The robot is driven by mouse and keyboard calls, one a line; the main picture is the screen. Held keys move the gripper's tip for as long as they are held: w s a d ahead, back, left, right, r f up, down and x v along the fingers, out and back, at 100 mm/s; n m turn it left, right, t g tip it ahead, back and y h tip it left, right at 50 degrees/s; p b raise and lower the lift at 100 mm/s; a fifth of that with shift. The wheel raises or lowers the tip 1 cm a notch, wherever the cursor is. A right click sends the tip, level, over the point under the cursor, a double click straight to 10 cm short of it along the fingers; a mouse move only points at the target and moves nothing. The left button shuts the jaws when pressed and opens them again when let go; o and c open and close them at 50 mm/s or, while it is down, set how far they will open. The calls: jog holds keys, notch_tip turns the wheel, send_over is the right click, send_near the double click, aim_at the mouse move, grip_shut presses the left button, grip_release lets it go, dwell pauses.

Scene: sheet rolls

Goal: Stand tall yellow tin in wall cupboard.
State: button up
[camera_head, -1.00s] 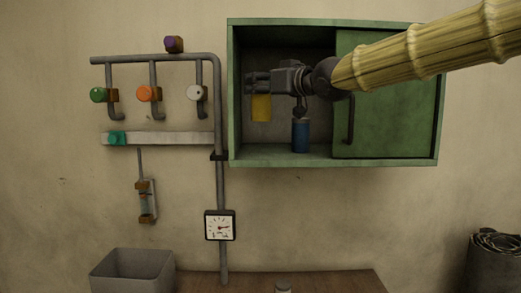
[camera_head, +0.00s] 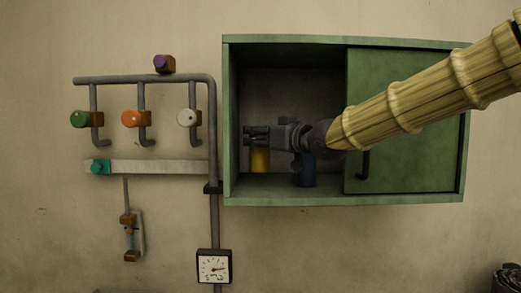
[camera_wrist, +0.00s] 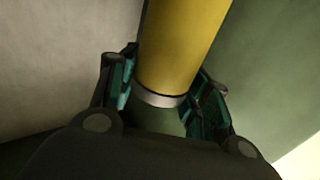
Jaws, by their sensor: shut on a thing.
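The tall yellow tin (camera_head: 260,160) is inside the open left part of the green wall cupboard (camera_head: 285,199), and hangs upright below my gripper's fingers. My gripper (camera_head: 256,136) reaches in from the right and is shut on the tin. In the wrist view the yellow tin (camera_wrist: 185,45) stands between the two teal-padded fingers of my gripper (camera_wrist: 167,85), with a grey rim band at its near end. The tin's lower end is close to the cupboard floor; I cannot tell whether it touches. My fingers hide its top in the head view.
A blue tin (camera_head: 308,172) stands on the cupboard floor right of the yellow tin, partly hidden by my gripper. A green sliding door (camera_head: 415,130) with a dark handle (camera_head: 364,163) covers the right half. Pipes with coloured knobs and a gauge (camera_head: 213,267) are on the left wall.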

aim_at(266, 150)
jog(key=shift+s+d+f+p, duration=0.1)
jog(key=shift+f+p, duration=0.15)
jog(key=shift+f, duration=0.4)
jog(key=shift+s+d+f+p, duration=0.1)
jog(key=shift+f+p, duration=0.15)
jog(key=shift+f, duration=0.35)
jog(key=shift+w+a+f, duration=0.15)
jog(key=shift+f, duration=0.4)
jog(key=shift+f, duration=0.1)
jog(key=o, duration=1.2)
